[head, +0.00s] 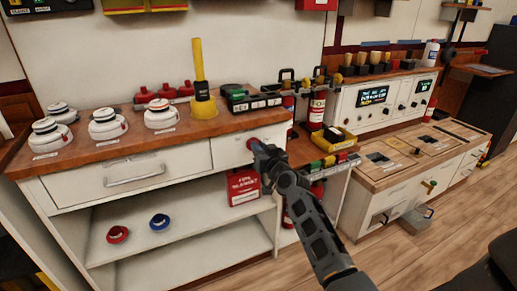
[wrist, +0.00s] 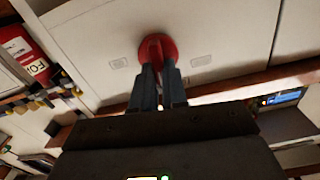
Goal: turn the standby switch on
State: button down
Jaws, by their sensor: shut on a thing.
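The standby switch appears to be the red round knob (wrist: 157,47) on a white cabinet front, between two small pale labels too small to read. In the head view the knob (head: 252,143) shows as a bit of red on the right end of the cabinet front, mostly hidden behind my gripper. My gripper (head: 262,150) reaches the knob from the front right. In the wrist view my gripper (wrist: 159,72) has its two fingers closed on the knob's raised grip.
The wooden counter (head: 85,148) above holds several white round detectors and a yellow plunger-like tool (head: 200,80). A drawer handle (head: 133,176) sticks out to the left. A red box (head: 244,187) hangs below the knob.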

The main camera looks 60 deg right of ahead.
jog(key=m, duration=1.1)
jog(key=f+m, duration=0.1)
jog(key=m, duration=0.4)
jog(key=shift+s+d+f+m, duration=0.1)
jog(key=shift+s+d+m, duration=0.2)
jog(key=shift+d, duration=0.1)
dwell(0.3)
jog(key=c, duration=1.2)
grip_release()
jog(key=shift+o, duration=0.2)
jog(key=v, duration=0.7)
jog(key=shift+s+a+p, duration=0.25)
jog(key=shift+s+p, duration=0.05)
jog(key=shift+p, duration=0.15)
